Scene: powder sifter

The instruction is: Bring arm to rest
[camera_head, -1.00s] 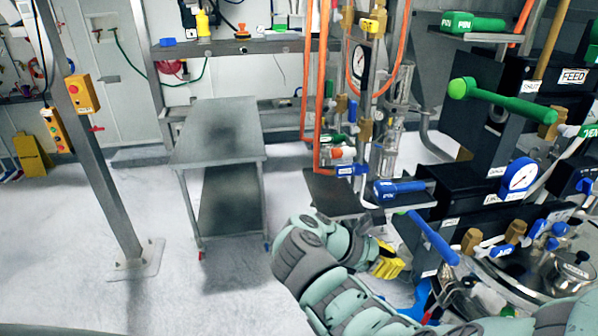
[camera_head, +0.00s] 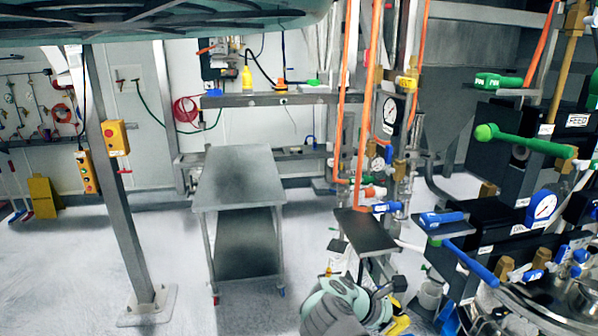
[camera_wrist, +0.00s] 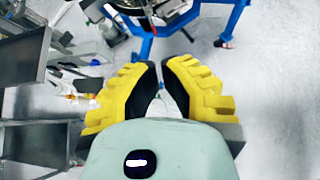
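My arm (camera_head: 338,305) shows at the bottom of the head view, folded low, mostly below the picture's edge. The yellow fingers of my gripper (camera_head: 398,325) show beside it, near the bottom edge, in front of the pipe stand. In the wrist view, the two yellow, black-padded fingers of my gripper (camera_wrist: 160,65) point up the picture. Their tips come close together, with a narrow gap between them and nothing held. Floor and a blue frame show beyond the tips.
A grey metal cart (camera_head: 240,180) stands left of centre. A steel post (camera_head: 125,210) with yellow control boxes is farther left. The machine with its green-handled lever (camera_head: 520,140) and blue handles crowds the right. The floor (camera_head: 60,270) at lower left is clear.

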